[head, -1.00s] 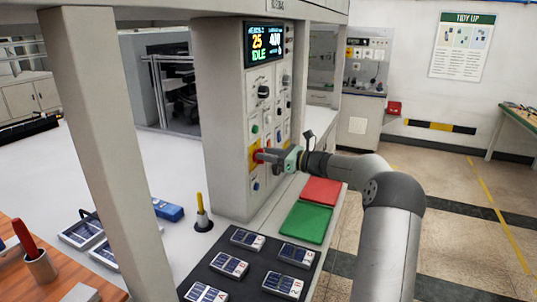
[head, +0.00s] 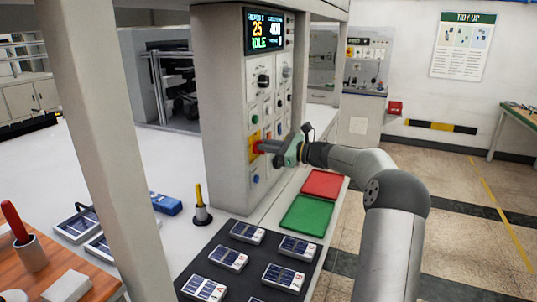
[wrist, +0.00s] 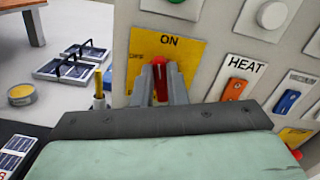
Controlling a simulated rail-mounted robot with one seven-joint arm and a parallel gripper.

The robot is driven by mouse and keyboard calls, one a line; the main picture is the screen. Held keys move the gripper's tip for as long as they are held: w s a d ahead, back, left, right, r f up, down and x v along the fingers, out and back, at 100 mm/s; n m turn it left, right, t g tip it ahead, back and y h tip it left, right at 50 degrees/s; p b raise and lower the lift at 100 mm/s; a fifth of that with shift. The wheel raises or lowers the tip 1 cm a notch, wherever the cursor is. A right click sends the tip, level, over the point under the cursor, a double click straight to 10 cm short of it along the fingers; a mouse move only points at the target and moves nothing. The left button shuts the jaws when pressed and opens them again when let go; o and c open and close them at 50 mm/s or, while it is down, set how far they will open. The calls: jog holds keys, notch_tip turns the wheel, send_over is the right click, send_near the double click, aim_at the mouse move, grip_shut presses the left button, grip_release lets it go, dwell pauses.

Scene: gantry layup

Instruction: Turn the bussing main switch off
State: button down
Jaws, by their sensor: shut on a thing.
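The main switch is a red handle (wrist: 160,68) on a yellow plate (wrist: 196,55) marked ON at the top and OFF, partly hidden, at the left. The handle stands upright below the ON mark. In the head view the yellow plate (head: 254,139) is on the side of the grey control column, below its display. My gripper (wrist: 165,75) has one finger on each side of the red handle and is shut on it. In the head view my gripper (head: 262,147) reaches the switch from the right. The fingers and gripper body hide the lower plate.
The lit display (head: 264,31) reads IDLE. Red (head: 323,184) and green (head: 306,215) trays lie below my arm.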

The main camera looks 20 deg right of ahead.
jog(key=n+b, duration=0.2)
jog(key=b, duration=0.1)
jog(key=f+n+b, duration=0.1)
jog(key=n+b, duration=0.4)
jog(key=b, duration=0.1)
jog(key=shift+s+a+f, duration=0.2)
jog(key=shift+s+a, duration=0.1)
jog(key=n+b, duration=0.4)
jog(key=shift+a+f+b, duration=0.1)
jog(key=shift+f+b, duration=0.05)
jog(key=shift+b, duration=0.2)
jog(key=n+b, duration=0.3)
jog(key=shift+s+n, duration=0.1)
jog(key=shift+n, duration=0.2)
jog(key=shift+b, duration=0.3)
jog(key=c, duration=1.4)
grip_release()
jog(key=shift+c, duration=0.2)
jog(key=v, duration=1.7)
